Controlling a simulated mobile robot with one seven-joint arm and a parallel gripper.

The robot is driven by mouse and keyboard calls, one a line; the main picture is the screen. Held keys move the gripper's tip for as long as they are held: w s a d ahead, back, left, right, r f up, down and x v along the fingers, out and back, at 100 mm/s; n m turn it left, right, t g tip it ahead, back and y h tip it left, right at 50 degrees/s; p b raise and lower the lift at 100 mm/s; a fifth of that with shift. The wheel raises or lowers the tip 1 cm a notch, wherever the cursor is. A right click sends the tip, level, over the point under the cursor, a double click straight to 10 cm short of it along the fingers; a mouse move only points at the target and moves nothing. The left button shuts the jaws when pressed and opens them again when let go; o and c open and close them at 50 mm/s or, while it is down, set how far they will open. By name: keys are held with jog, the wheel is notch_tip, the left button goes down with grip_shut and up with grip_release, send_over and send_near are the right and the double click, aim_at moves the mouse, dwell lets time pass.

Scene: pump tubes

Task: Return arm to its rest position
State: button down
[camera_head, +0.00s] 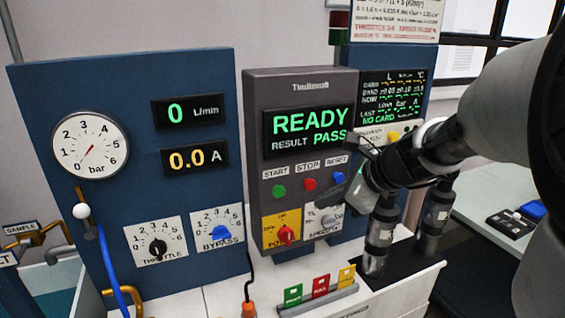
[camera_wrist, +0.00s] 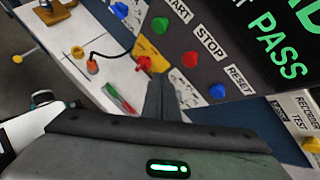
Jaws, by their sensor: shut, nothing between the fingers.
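My gripper (camera_head: 334,190) is in front of the lower right part of the grey control box (camera_head: 255,150). In the wrist view my gripper (camera_wrist: 160,85) has its dark fingers together with nothing between them. They overlap the picture of the box near the red power knob (camera_wrist: 146,63). I cannot tell whether the fingertips touch the box. My arm reaches in from the right. The gripper partly hides the lower right knob and its label.
The box display (camera_head: 309,131) reads READY, RESULT PASS. A blue gauge panel (camera_head: 40,110) stands at the left, reading 0 L/min and 0.0 A. Coloured cards stand in a holder (camera_head: 318,303) below. Dark cylinders (camera_head: 378,240) stand below my arm. A table (camera_head: 480,190) is at the right.

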jog(key=s+a+r+n+g+h+p, duration=0.15)
jog(key=s+a+r+n+p, duration=0.4)
jog(key=s+n, duration=0.65)
jog(key=s+d+r+n+h+p, duration=0.1)
jog(key=s+d+n+h, duration=0.3)
jog(key=s+n, duration=0.6)
jog(key=shift+d+r+n, duration=0.55)
jog(key=shift+d+n, duration=0.1)
jog(key=shift+n, duration=0.25)
jog(key=shift+s, duration=0.15)
